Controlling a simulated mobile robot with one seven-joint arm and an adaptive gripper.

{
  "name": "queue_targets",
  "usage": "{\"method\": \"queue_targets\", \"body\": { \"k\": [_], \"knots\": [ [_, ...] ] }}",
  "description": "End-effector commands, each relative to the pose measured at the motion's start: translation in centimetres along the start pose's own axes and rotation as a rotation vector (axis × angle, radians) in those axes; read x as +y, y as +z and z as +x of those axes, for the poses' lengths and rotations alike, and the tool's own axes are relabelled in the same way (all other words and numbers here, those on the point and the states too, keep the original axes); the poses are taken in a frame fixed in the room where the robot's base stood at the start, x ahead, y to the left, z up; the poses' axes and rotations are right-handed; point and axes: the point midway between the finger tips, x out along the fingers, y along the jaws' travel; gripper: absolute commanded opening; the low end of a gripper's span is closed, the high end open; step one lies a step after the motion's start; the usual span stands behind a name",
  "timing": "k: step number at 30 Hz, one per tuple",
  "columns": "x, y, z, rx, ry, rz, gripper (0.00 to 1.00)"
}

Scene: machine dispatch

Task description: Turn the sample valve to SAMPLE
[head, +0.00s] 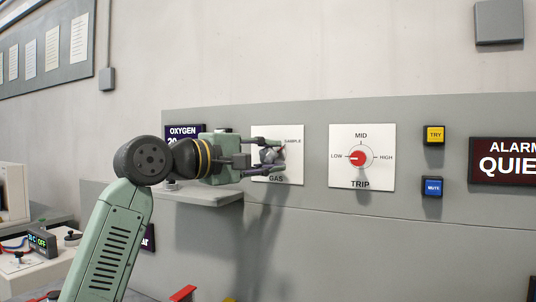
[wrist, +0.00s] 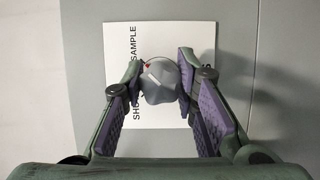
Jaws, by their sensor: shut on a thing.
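The sample valve is a grey faceted knob (wrist: 160,84) on a white plate marked GAS (head: 291,170). A small red mark shows at the knob's upper-left edge, on the side towards SAMPLE; the exact pointer direction is unclear. My gripper (head: 274,156) reaches in from the left in the head view. Its purple-padded fingers are shut on the knob from both sides, and they hide parts of the plate.
Right of the valve is the TRIP plate (head: 376,178) with a red dial (head: 357,158). Beyond are a yellow TRY button (head: 434,135), a blue MUTE button (head: 432,186) and an alarm display (head: 507,162) reading QUIE. A grey shelf (head: 215,198) juts out beneath my gripper.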

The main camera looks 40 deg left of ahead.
Motion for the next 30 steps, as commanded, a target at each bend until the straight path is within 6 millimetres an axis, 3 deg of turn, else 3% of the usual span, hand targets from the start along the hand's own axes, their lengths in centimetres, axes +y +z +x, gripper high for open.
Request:
{"method": "queue_targets", "body": {
  "k": [9, 10, 19, 30],
  "knots": [
    [0.03, -0.02, -0.01, 0.001, 0.000, 0.003, 0.00],
    [0.03, -0.02, -0.01, 0.001, 0.000, 0.003, 0.27],
    [0.02, -0.01, 0.00, 0.001, 0.000, 0.001, 0.47],
    [0.00, -0.06, -0.45, 0.002, 0.000, 0.000, 0.48]
  ]
}}
